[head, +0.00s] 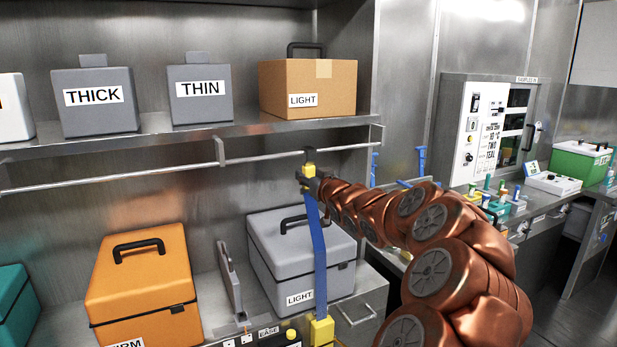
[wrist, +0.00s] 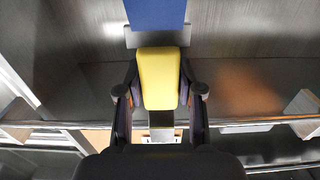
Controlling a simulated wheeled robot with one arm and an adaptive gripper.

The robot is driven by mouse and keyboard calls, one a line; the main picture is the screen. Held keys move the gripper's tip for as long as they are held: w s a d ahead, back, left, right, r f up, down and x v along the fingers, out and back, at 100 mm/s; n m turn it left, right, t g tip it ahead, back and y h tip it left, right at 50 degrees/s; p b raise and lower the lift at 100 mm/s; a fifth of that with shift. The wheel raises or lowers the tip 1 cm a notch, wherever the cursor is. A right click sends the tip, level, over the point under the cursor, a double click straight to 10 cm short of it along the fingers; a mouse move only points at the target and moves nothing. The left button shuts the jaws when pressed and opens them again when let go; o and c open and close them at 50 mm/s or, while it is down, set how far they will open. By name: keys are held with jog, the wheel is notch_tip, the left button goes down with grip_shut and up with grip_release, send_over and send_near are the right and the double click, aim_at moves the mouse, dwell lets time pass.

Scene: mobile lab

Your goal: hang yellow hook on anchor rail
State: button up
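The yellow hook (head: 309,170) is at the end of my arm, with a dark piece above it close to the anchor rail (head: 265,156). My gripper (head: 304,180) is shut on the hook. In the wrist view the yellow hook body (wrist: 159,78) sits between both fingers of my gripper (wrist: 160,90). A blue strap (head: 319,245) hangs from it down to a yellow buckle (head: 321,331). The rail (wrist: 245,123) crosses behind the fingers in the wrist view. I cannot tell whether the hook touches or sits over the rail.
Above the rail, a shelf (head: 150,137) holds THICK (head: 93,101) and THIN (head: 200,95) cases and a cardboard LIGHT box (head: 307,88). Below stand an orange case (head: 142,275) and a grey LIGHT case (head: 283,265), partly behind the strap. A bracket (head: 219,150) supports the rail left of my gripper.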

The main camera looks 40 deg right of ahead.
jog(key=o, duration=0.4)
jog(key=shift+o, duration=0.2)
jog(key=shift+s, duration=0.1)
jog(key=v, duration=1.1)
jog(key=shift+s+a, duration=0.2)
jog(key=shift+s, duration=0.15)
jog(key=shift+a+f, duration=0.1)
jog(key=w+a+f+n+g+y, duration=0.1)
jog(key=w+a+f+g+y, duration=0.15)
jog(key=a+f, duration=0.5)
jog(key=s+a+f+n+g+y+p, duration=0.1)
jog(key=s+a+f+g, duration=0.15)
jog(key=a, duration=0.45)
jog(key=s+a+f+g+y+p, duration=0.15)
jog(key=a+f+g, duration=0.25)
jog(key=a, duration=0.4)
jog(key=s+a+f+g, duration=0.1)
jog(key=s+a+g, duration=0.2)
jog(key=s+a, duration=0.2)
jog(key=s+a+f+n+g, duration=0.1)
jog(key=s+a, duration=0.5)
jog(key=s, duration=0.6)
jog(key=s+a+f+g, duration=0.3)
jog(key=s+a+g, duration=0.2)
jog(key=s, duration=0.4)
jog(key=shift+a+n+g+y, duration=0.3)
jog(key=shift+a+n+y, duration=0.1)
jog(key=shift+a, duration=0.3)
